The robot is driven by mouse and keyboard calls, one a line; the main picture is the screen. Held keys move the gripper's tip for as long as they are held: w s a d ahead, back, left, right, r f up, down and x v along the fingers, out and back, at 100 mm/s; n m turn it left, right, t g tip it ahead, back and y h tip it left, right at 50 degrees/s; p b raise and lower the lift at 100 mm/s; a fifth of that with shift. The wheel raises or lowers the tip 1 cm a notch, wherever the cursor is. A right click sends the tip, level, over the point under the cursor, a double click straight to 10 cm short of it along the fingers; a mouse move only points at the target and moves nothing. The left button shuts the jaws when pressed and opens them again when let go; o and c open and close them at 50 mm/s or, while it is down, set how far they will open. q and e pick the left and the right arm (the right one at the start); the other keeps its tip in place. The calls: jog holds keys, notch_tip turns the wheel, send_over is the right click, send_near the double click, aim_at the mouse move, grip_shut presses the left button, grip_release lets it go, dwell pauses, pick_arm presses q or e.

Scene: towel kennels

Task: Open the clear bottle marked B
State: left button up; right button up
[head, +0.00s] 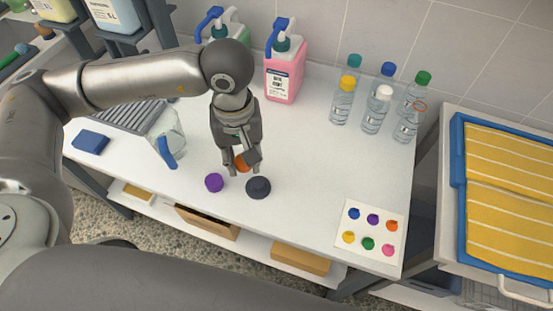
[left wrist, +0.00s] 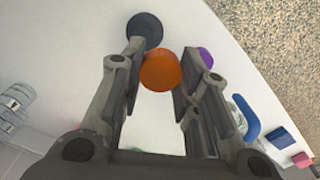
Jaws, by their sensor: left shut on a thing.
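My left gripper (head: 243,162) is over the front middle of the white table, pointing down. It is shut on an orange cap (left wrist: 160,70), which sits between its fingertips in the left wrist view. In the head view the orange cap (head: 242,161) is partly hidden by the fingers. Clear bottles stand in a group at the back right. The front right bottle (head: 407,126) has an orange ring at its neck and seems to have no cap. The others wear teal, yellow, blue, white and green caps. I cannot read a B on any bottle. My right gripper is not in view.
A purple cap (head: 214,183) and a dark round piece (head: 258,187) lie close to my left gripper. A colour-dot card (head: 371,228) lies at front right. A pink pump bottle (head: 285,72) and a clear jug with a blue handle (head: 166,151) stand behind and left.

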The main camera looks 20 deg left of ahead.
pick_arm(q)
jog(key=n, duration=0.2)
jog(key=d+n, duration=0.1)
jog(key=n, duration=0.4)
jog(key=shift+s+d, duration=0.1)
jog(key=shift+d, duration=0.15)
jog(key=s+d+n+p, duration=0.15)
jog(key=d+n, duration=0.25)
jog(key=n, duration=1.6)
jog(key=n+p, duration=0.5)
jog(key=n, duration=1.1)
send_over(278, 163)
jog(key=s, duration=0.1)
notch_tip(278, 163, down, 8)
jog(key=shift+d+f, duration=0.1)
jog(key=shift+f, duration=0.1)
jog(key=shift+w+f, duration=0.25)
jog(key=shift+f, duration=0.15)
jog(key=f, duration=0.1)
jog(key=f+p, duration=0.1)
jog(key=shift+w+f, duration=0.2)
jog(key=shift+f, duration=0.5)
